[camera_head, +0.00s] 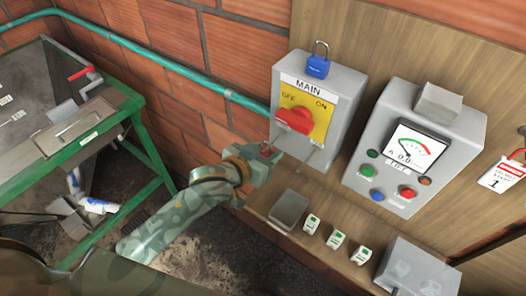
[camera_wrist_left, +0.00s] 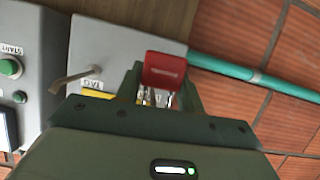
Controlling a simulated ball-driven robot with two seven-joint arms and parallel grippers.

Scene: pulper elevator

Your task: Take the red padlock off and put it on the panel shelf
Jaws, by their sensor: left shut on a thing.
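The red padlock (camera_wrist_left: 163,70) is between the fingers of my left gripper (camera_wrist_left: 160,98) in the left wrist view, with silvery metal showing below its red body. In the head view, my left gripper (camera_head: 268,153) is shut at the lower left of the grey MAIN switch box (camera_head: 345,85), and only a little red shows at its tips. I see no shackle through the box there, but the fingers hide part of the lock. The red rotary handle (camera_head: 294,120) sits on a yellow plate. The wooden panel shelf (camera_head: 265,205) runs below. My right gripper is not in view.
A blue padlock (camera_head: 318,66) stands on top of the switch box. The shelf holds a grey block (camera_head: 289,210), several small white-and-green items (camera_head: 336,239) and a grey box (camera_head: 415,268). A meter box (camera_head: 410,150) is at right. A teal pipe (camera_head: 180,66) crosses the brick wall.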

